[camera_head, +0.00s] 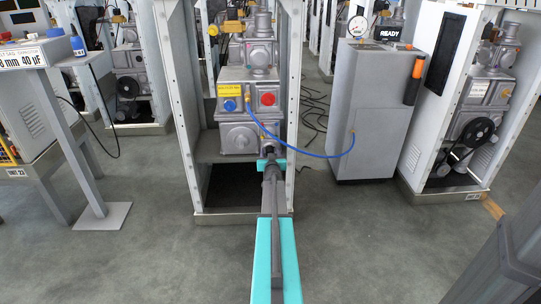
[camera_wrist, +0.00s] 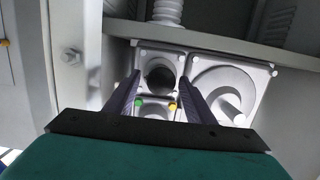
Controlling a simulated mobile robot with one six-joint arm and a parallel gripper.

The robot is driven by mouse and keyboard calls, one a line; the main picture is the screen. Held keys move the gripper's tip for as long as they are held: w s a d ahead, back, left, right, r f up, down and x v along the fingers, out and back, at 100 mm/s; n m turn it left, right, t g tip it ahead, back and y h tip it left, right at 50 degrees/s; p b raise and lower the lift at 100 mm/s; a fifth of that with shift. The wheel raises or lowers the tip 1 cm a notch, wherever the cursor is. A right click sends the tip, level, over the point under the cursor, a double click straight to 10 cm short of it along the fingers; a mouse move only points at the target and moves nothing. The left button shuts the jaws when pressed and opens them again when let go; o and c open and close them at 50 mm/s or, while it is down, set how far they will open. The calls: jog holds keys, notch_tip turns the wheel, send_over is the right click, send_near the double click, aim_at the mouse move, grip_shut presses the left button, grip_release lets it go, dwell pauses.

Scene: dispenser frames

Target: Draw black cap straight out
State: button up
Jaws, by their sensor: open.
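The black cap (camera_wrist: 160,78) shows in the wrist view as a dark round piece in a square grey flange (camera_wrist: 146,54) on the dispenser. My gripper (camera_wrist: 161,76) is open, with one dark finger on each side of the cap in the picture. I cannot tell whether the fingers touch it or how far they reach along it. In the head view my gripper (camera_head: 270,160) is at the lower front of the grey dispenser body (camera_head: 240,110). My arm and gripper largely hide the cap there.
A blue hose (camera_head: 310,155) runs from the dispenser front to a grey cabinet (camera_head: 366,120) at the right. White frame posts (camera_head: 180,110) flank the dispenser. In the wrist view a larger round cover (camera_wrist: 228,92) lies right of the cap. Small green (camera_wrist: 138,102) and yellow (camera_wrist: 172,106) spots show below the cap.

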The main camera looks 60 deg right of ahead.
jog(key=c, duration=1)
jog(key=shift+c, duration=0.2)
jog(key=shift+s+a, duration=0.1)
jog(key=f+v, duration=0.1)
jog(key=v, duration=0.6)
jog(key=shift+s+a, duration=0.2)
jog(key=shift+a, duration=0.15)
dwell(0.7)
dwell(0.5)
